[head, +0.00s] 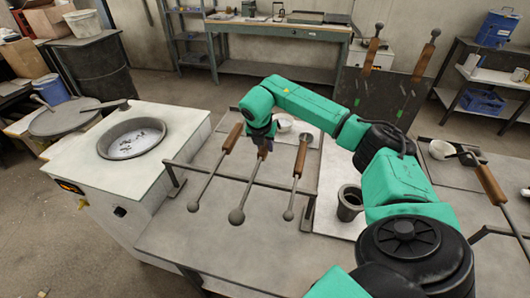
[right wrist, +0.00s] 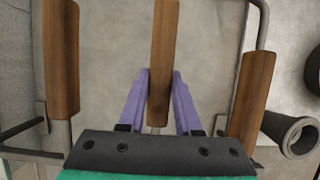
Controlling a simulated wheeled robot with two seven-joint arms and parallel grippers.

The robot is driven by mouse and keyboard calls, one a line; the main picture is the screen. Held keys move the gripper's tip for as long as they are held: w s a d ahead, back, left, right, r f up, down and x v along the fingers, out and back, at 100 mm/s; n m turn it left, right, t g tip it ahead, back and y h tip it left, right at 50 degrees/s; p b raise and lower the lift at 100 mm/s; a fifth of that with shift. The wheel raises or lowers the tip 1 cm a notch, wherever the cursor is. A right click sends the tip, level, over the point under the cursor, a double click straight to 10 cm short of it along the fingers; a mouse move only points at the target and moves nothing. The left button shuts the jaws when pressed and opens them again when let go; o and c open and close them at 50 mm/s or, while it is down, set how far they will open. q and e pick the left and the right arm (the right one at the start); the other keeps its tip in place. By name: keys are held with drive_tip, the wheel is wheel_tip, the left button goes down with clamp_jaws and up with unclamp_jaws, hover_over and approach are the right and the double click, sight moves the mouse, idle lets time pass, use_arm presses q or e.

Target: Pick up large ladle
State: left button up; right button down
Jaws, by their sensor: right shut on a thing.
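Three ladles with wooden handles and grey metal rods lie across a bar on the metal table. The middle one, the large ladle (head: 237,216), has the biggest round end. Its wooden handle (right wrist: 163,35) runs up the middle of the right wrist view. My right gripper (head: 262,143) is at that handle, with its purple fingers (right wrist: 160,74) on both sides, shut on it. The smaller ladles, left (head: 193,206) and right (head: 288,214), lie on either side, clear of the fingers. My left gripper is out of view.
The rack bar (head: 240,178) crosses under the ladle rods. A furnace with a round opening (head: 132,138) stands to the left. A dark cup (head: 349,203) and a white bowl (head: 283,123) are near my right arm. The table front is clear.

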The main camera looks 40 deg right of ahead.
drive_tip(key=shift+r, duration=0.2)
drive_tip(key=shift+w+r, duration=0.1)
drive_tip(key=shift+r, duration=0.35)
wheel_tip(320, 180, up, 19)
drive_tip(key=b, duration=0.1)
